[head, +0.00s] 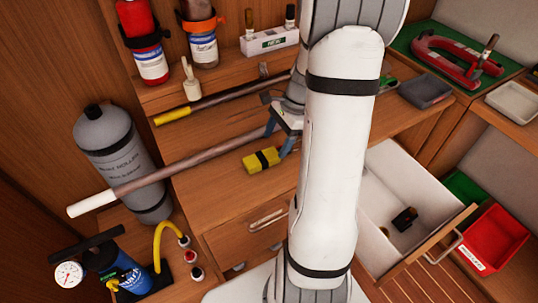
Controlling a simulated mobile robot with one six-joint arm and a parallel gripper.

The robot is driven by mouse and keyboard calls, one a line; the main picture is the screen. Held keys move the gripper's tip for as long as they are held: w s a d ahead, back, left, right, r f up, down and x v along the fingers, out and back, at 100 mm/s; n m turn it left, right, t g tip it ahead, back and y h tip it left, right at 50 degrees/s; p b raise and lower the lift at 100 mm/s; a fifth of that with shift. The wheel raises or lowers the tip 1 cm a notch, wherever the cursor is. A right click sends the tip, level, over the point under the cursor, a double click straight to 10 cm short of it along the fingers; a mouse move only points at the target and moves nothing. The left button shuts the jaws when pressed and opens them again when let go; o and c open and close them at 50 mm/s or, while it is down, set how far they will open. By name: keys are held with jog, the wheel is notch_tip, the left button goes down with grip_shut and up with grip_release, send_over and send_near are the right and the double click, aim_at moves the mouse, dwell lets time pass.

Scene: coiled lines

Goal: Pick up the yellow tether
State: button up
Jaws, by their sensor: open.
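The yellow tether (252,164) looks like a compact yellow bundle with a black band around its middle. It lies on the wooden worktop. My gripper (278,144) is open, with its blue-grey fingers pointing down beside the right end of the tether. The fingers look close to it, but I cannot tell whether they touch it. Nothing shows between the fingers. My white arm hides the worktop to the right of the gripper.
A brown pole with a white end (125,190) crosses the worktop just left of the tether. Behind lies a yellow-ended pole (215,100). A grey cylinder (104,140) stands left. An open white drawer (385,185) juts out at right, near a red bin (492,238).

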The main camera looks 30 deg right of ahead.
aim_at(269, 154)
jog(key=x, duration=0.4)
jog(key=shift+a+f, duration=0.2)
jog(key=shift+a, duration=0.05)
jog(key=c, duration=1.3)
